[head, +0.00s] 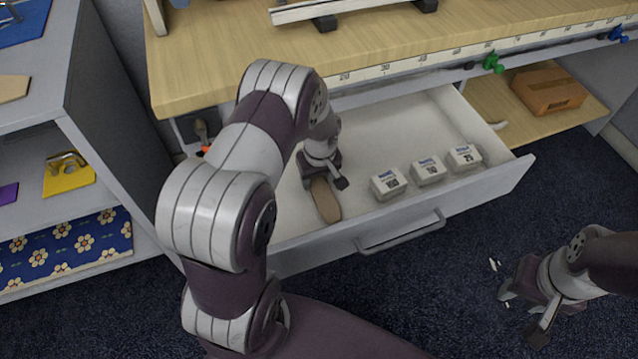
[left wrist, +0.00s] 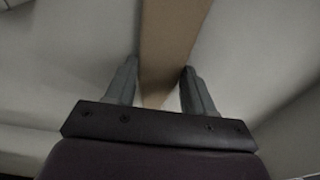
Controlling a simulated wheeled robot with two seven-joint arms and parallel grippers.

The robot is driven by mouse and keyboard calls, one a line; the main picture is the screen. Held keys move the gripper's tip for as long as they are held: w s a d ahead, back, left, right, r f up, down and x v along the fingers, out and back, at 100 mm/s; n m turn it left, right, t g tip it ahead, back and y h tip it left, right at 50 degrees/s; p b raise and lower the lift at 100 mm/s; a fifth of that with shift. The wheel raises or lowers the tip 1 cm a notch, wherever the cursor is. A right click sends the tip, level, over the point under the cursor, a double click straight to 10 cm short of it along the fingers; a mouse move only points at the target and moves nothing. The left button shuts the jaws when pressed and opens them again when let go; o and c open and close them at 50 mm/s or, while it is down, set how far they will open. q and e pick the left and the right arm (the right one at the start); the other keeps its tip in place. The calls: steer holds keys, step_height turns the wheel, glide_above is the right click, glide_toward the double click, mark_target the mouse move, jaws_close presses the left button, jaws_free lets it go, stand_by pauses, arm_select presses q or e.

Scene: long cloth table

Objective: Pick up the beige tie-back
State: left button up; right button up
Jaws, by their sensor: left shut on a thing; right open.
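The beige tie-back (head: 325,200) is a flat tan strip inside the open white drawer (head: 410,125). Its near rounded end shows in the head view; the rest is hidden under my left gripper (head: 325,183). In the left wrist view the tie-back (left wrist: 168,45) runs between the two fingers of my left gripper (left wrist: 158,85), which is shut on it. I cannot tell whether it is lifted off the drawer floor. My right gripper (head: 520,300) is open and empty, above the dark carpet at lower right, apart from the drawer.
Several small white labelled boxes (head: 428,170) stand in the drawer, right of my left gripper. The drawer handle (head: 402,233) faces the carpet. The wooden tabletop (head: 210,60) overhangs the drawer's back.

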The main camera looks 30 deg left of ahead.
arm_select(q)
steer(key=w+d+r+p, duration=0.1)
steer(key=w+d+r, duration=0.7)
steer(key=w, duration=0.3)
steer(key=shift+w+p, duration=0.2)
steer(key=shift+p, duration=0.15)
